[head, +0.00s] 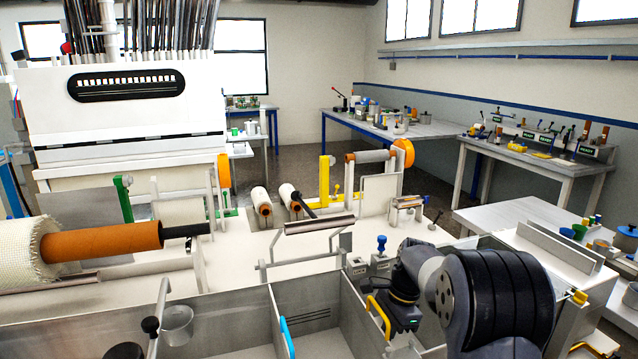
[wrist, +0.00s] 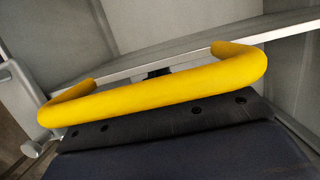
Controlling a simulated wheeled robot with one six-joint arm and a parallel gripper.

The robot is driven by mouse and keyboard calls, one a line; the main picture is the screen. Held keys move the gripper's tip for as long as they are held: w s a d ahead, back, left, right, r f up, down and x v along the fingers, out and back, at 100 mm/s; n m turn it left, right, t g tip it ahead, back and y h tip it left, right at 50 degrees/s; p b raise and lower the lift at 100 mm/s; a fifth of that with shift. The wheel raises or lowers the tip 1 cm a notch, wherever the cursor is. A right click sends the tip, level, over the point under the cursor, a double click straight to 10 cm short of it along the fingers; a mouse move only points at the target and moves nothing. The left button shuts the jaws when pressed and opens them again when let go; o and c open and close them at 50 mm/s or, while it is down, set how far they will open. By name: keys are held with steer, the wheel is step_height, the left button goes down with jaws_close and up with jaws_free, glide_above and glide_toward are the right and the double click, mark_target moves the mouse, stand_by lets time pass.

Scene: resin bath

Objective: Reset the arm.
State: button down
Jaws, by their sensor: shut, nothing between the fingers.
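My arm comes in at the lower right of the head view, with a grey joint and thick black links. My gripper (head: 403,314) is the dark end of it, low beside the steel tank. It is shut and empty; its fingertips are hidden. A yellow bar (head: 378,318) shows at its left side in the head view. A yellow bar (wrist: 160,92) also crosses the wrist view close up, above a black bolted plate (wrist: 165,122) and a dark blue surface. I cannot tell whether the bar touches my gripper.
Open steel tank compartments (head: 310,310) lie left of my gripper. A blue-knobbed box (head: 381,262) stands close behind it. A roller frame (head: 320,226) and a fibre roll (head: 28,255) are farther left. A white work surface (head: 525,224) is at the right.

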steer(key=shift+b+x, duration=0.95)
steer(key=shift+x, duration=0.8)
steer(key=shift+s, duration=0.1)
steer(key=shift+r, duration=0.15)
